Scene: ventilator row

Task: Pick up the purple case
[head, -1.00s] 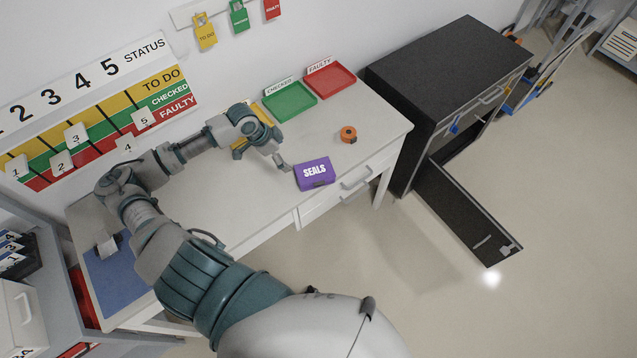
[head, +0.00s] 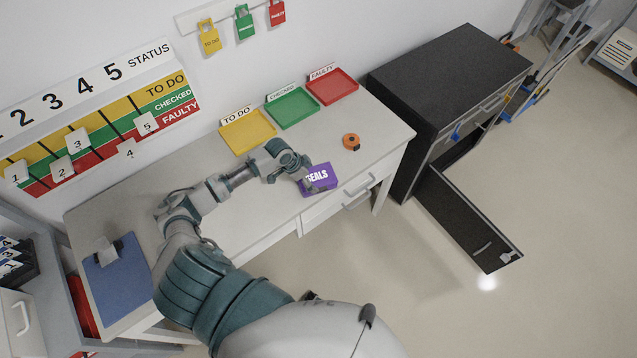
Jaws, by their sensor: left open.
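The purple case (head: 321,179), marked SEALS in white, lies on the white table (head: 255,205) near its front edge, above the drawers. My left gripper (head: 306,182) is at the left end of the case, with its fingers open. A finger covers part of the case's left side and the start of its lettering. I cannot tell whether the fingers touch the case. My right gripper is not in view.
Yellow (head: 247,132), green (head: 293,108) and red (head: 332,87) trays line the back of the table. An orange roll (head: 351,142) sits behind the case. A blue clipboard (head: 122,285) lies at the left end. A black cabinet (head: 447,75) with an open door (head: 465,218) stands at right.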

